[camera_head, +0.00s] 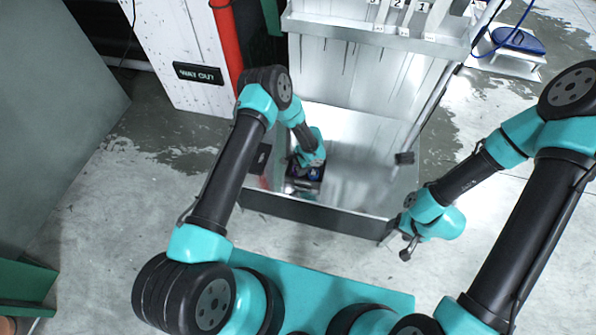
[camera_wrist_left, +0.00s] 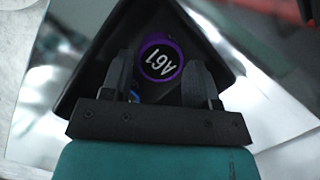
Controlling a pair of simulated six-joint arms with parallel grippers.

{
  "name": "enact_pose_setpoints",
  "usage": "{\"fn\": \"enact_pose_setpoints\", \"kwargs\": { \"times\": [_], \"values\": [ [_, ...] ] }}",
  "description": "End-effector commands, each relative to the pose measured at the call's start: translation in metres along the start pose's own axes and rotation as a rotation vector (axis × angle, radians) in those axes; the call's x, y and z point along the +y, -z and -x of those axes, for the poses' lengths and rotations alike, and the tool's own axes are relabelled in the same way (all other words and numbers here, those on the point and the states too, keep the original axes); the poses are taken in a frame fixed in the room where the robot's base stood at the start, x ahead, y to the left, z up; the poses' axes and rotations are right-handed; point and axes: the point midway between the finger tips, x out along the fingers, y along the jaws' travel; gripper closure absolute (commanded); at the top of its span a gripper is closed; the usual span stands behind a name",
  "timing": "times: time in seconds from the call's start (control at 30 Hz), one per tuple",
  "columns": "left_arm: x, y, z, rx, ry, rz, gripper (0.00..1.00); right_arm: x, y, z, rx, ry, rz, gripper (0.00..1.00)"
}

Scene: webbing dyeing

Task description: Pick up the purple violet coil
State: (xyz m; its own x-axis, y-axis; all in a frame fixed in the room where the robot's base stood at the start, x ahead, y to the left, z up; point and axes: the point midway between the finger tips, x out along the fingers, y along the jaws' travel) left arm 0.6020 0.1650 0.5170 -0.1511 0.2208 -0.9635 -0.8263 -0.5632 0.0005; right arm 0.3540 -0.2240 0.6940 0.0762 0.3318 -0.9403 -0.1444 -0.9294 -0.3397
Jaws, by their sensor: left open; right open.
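The purple violet coil (camera_wrist_left: 160,61) shows in the left wrist view as a purple ring with a dark centre marked "A61". It sits in a black tray (camera_wrist_left: 85,30). My left gripper (camera_wrist_left: 160,70) is open, with one finger on each side of the coil; I cannot tell whether they touch it. In the head view my left gripper (camera_head: 305,172) reaches down over the tray, and it and the arm hide most of the coil. My right gripper (camera_head: 405,245) is open and empty, right of the metal bench and away from the tray.
The tray stands on a shiny metal surface (camera_head: 350,150) with a raised edge. A white cabinet with a numbered shelf (camera_head: 375,30) rises behind it. A slanted metal bar (camera_head: 425,105) stands at right. A bit of something blue (camera_wrist_left: 134,96) shows beside the left finger.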

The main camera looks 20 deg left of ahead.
Motion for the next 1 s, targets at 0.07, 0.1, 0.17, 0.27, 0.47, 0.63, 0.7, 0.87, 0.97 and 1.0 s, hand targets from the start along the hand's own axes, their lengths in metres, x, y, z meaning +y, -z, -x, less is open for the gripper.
{"fn": "enact_pose_setpoints", "kwargs": {
  "times": [0.07,0.1,0.17,0.27,0.47,0.63,0.7,0.87,0.97,1.0],
  "values": [
    [0.000,-0.001,-0.012,-0.001,-0.001,0.000,0.45,0.000,0.000,0.000,0.000,0.000,0.000,0.43],
    [0.000,0.000,-0.017,-0.001,-0.001,0.000,0.45,0.000,0.000,0.000,0.000,0.000,0.000,0.43],
    [0.000,0.000,-0.021,-0.001,0.000,0.000,0.45,0.000,0.000,0.000,0.000,0.000,0.000,0.43],
    [-0.001,0.000,-0.025,0.000,0.001,0.000,0.45,0.000,0.000,0.000,0.000,0.000,0.000,0.43],
    [-0.001,0.000,-0.024,0.000,0.001,0.000,0.45,0.000,0.000,0.000,0.000,0.000,0.000,0.43],
    [-0.001,0.000,-0.024,0.000,0.001,0.000,0.45,0.000,0.000,0.000,0.000,0.000,0.000,0.43],
    [-0.001,0.000,-0.024,0.000,0.001,0.000,0.46,0.000,0.000,0.000,0.000,0.000,0.000,0.43],
    [-0.001,0.000,-0.024,0.000,0.001,0.000,0.62,0.000,0.000,0.000,0.000,0.000,0.000,0.43],
    [-0.001,0.000,-0.024,0.000,0.001,0.000,0.71,0.000,0.000,0.000,0.000,0.000,0.000,0.43],
    [-0.001,0.000,-0.024,0.000,0.001,0.000,0.75,0.000,0.000,0.000,0.000,0.000,0.000,0.43]
  ]
}}
